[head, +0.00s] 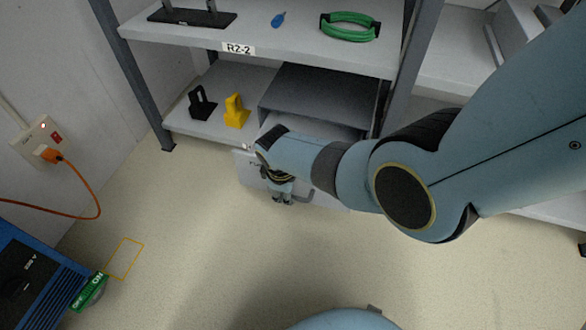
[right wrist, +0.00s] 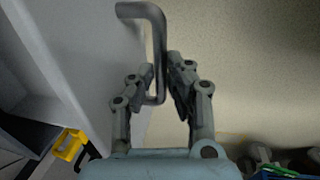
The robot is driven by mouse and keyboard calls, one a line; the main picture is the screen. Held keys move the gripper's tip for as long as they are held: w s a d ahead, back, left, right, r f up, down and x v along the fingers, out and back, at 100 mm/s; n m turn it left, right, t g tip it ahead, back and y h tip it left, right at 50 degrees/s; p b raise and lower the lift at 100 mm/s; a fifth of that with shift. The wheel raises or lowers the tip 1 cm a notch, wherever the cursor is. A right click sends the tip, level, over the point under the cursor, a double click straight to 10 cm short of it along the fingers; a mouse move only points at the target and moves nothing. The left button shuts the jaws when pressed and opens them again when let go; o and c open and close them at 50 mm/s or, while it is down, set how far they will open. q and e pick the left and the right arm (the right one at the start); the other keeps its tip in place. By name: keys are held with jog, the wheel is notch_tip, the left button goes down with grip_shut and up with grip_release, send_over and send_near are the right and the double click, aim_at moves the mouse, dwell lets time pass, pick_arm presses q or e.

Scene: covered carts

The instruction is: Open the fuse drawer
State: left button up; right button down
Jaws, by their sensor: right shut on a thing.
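The fuse drawer is in a dark grey housing (head: 320,92) on the lower shelf. Its pale front (head: 242,168) stands out ahead of the shelf edge in the head view, so the drawer looks pulled out; my arm hides much of it. The bar handle (head: 308,196) is on this front, and it also shows in the right wrist view (right wrist: 155,30). My right gripper (head: 283,198) is at the handle, its fingers shut around the bar in the right wrist view (right wrist: 168,88). My left gripper is not in view.
A black holder (head: 201,104) and a yellow one (head: 236,112) stand left of the housing. The upper shelf (head: 270,45) holds a green ring (head: 350,27). An orange cable (head: 85,190) runs from the wall socket. A blue machine (head: 40,270) stands at lower left. The floor in front is clear.

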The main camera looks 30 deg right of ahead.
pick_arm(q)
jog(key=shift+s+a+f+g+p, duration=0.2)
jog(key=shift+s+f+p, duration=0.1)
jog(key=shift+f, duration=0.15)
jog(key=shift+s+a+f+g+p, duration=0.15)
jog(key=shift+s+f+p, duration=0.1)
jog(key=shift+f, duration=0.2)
pick_arm(e)
jog(key=shift+s+a, duration=1.35)
jog(key=shift+a, duration=0.15)
jog(key=c, duration=1.6)
grip_release()
